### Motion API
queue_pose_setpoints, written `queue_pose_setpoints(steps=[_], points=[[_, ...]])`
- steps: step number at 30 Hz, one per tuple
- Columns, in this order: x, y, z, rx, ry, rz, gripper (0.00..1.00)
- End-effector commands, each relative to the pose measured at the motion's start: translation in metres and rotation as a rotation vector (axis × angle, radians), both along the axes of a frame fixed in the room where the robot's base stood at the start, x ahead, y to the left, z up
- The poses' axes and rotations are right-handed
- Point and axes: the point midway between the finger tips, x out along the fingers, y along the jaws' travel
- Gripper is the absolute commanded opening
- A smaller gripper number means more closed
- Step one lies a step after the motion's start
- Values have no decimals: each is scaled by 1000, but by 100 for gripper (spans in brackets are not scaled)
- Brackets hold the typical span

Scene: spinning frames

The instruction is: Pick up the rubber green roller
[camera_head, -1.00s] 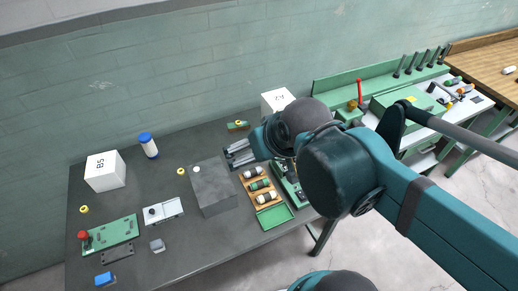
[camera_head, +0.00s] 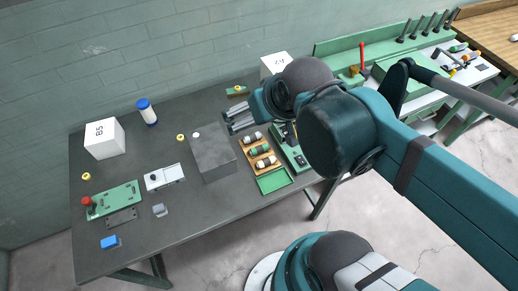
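An orange-brown tray (camera_head: 249,157) holds several small rollers on the right part of the dark table. The green roller (camera_head: 260,150) lies in its middle row, between rollers with pale and dark bands. It is small in this view, so its material cannot be told. My teal arm spans the right side of the view, and its rounded joints stand above and to the right of the tray. My gripper cannot be made out; the arm's joints hide that area. No contact with the green roller shows.
A green tray (camera_head: 273,181) is in front of the roller tray. A grey box (camera_head: 212,154) stands close on its left. Grey metal parts (camera_head: 238,119) lie behind, and a green fixture (camera_head: 291,150) is on the right. Bare table (camera_head: 185,205) shows at front left.

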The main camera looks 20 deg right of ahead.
Motion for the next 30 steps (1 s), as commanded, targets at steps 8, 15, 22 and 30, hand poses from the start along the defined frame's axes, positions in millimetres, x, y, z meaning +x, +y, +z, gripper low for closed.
queue_pose_setpoints(steps=[8,15,22,30], points=[[0,0,0,0,0,0,91],[0,0,0,0,0,0,74],[0,0,0,0,0,0,69],[2,0,-2,-1,5,-1,69]])
